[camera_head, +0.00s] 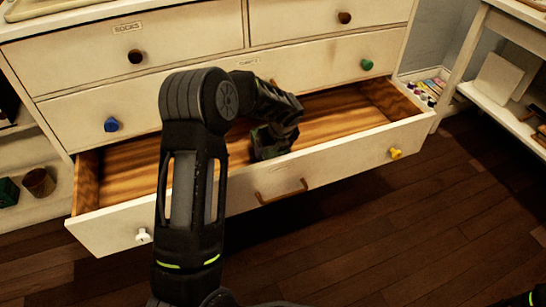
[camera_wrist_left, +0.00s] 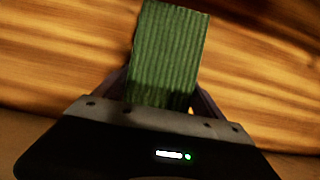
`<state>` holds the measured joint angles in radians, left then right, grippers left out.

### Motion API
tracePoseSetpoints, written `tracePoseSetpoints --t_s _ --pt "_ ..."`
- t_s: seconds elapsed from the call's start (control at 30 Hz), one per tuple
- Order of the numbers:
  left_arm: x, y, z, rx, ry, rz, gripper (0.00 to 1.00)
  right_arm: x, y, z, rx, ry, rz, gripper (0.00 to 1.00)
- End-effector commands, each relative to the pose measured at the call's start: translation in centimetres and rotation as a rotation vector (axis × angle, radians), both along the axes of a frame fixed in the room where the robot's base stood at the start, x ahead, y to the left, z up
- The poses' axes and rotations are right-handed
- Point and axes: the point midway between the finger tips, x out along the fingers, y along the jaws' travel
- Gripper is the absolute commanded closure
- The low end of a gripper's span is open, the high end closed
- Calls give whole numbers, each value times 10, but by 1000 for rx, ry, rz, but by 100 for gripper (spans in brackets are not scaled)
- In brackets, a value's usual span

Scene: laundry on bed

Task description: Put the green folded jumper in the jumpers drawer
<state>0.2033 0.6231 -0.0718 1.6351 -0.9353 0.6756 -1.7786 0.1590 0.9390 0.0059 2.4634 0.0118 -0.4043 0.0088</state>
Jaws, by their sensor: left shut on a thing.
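The green folded jumper (camera_wrist_left: 168,55) shows ribbed and upright in the left wrist view, between my left gripper's fingers. My left gripper (camera_wrist_left: 160,100) is shut on its near end, with wood grain behind it. In the head view my left gripper (camera_head: 268,150) reaches down into the open bottom drawer (camera_head: 345,115), near its front wall. The arm and gripper mostly hide the jumper there. The drawer's visible wooden floor is bare. My right gripper is not in view.
Closed drawers sit above, one labelled socks (camera_head: 128,28), with a blue knob (camera_head: 111,124) and a green knob (camera_head: 367,64). The open drawer's front has a yellow knob (camera_head: 395,153). A white side table (camera_head: 500,110) stands at the right. The wooden floor (camera_head: 400,230) in front is clear.

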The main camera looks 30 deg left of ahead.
Motion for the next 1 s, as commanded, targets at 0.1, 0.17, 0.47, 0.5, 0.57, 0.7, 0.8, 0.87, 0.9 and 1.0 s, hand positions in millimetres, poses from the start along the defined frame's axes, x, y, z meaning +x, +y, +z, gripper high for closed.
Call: tracePoseSetpoints --t_s 0.1,0.17,0.47,0.5,0.57,0.7,0.8,0.87,0.9,1.0 --pt "0 0 -25 0 0 -1 77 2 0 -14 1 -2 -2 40" --pt "0 0 -29 0 0 0 77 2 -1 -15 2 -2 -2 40" --pt "0 0 -29 -1 -1 0 77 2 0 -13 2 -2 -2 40" --pt "0 0 -30 -1 -1 0 77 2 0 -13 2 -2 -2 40" --pt "0 0 -32 0 0 0 77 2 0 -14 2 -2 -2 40" --pt "0 0 -33 -1 1 0 11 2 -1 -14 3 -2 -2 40" --pt "0 0 -33 -1 1 0 3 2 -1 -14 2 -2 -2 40" --pt "0 0 -33 -1 1 0 0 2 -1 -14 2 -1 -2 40" --pt "0 0 -33 -1 1 0 0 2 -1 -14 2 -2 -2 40" --pt "0 0 -32 -1 1 0 0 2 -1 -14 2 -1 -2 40"
